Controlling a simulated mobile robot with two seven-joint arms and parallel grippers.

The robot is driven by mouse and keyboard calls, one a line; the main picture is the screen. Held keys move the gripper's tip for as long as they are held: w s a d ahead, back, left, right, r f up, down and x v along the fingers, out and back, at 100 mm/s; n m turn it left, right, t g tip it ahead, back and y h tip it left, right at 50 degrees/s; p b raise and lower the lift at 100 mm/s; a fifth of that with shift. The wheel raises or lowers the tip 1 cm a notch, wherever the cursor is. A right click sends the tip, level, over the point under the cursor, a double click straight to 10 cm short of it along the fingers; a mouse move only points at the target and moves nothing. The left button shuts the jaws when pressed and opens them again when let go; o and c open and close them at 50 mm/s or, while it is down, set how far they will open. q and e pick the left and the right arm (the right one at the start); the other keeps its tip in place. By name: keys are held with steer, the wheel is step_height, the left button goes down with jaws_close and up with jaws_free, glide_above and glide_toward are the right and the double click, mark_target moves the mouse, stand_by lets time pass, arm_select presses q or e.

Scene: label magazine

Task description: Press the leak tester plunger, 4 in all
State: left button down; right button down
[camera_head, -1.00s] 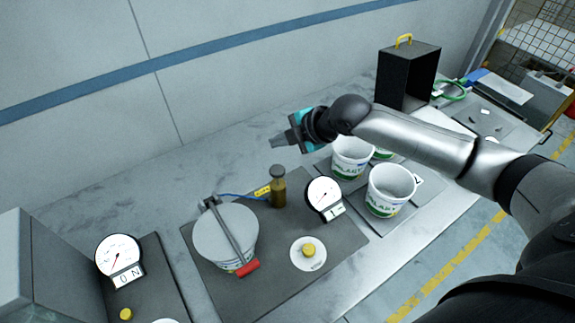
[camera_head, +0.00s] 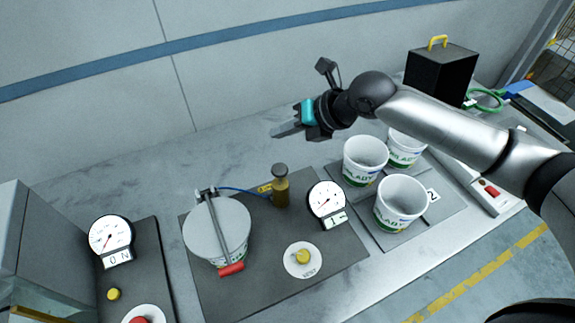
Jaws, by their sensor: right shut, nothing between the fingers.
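The leak tester stands on a dark grey plate (camera_head: 240,290). Its plunger (camera_head: 281,188) is an upright brass-coloured cylinder with a dark knob on top. A lidded white tub (camera_head: 212,232) sits to its left under a clamp bar with a red handle (camera_head: 231,269). A dial gauge (camera_head: 326,198) with a small display stands to the right of the plunger. A yellow knob (camera_head: 302,257) on a white disc is at the front. My right gripper (camera_head: 280,131) is shut and empty, above the plunger knob and apart from it. My left gripper is out of view.
Several open white tubs (camera_head: 401,202) stand on a plate to the right, below my right arm. A black box (camera_head: 441,75) with a yellow handle is behind them. The bench between wall and tester is clear.

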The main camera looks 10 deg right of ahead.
steer(key=shift+n, duration=0.3)
steer(key=shift+f, duration=0.1)
steer(key=b, duration=0.7)
glide_above(284, 171)
step_height(284, 171, down, 8)
steer(key=shift+a+r, duration=0.1)
steer(key=shift+r, duration=0.05)
steer(key=shift+f, duration=0.45)
stand_by(1.4)
steer(key=shift+f+b, duration=0.4)
steer(key=shift+b, duration=0.05)
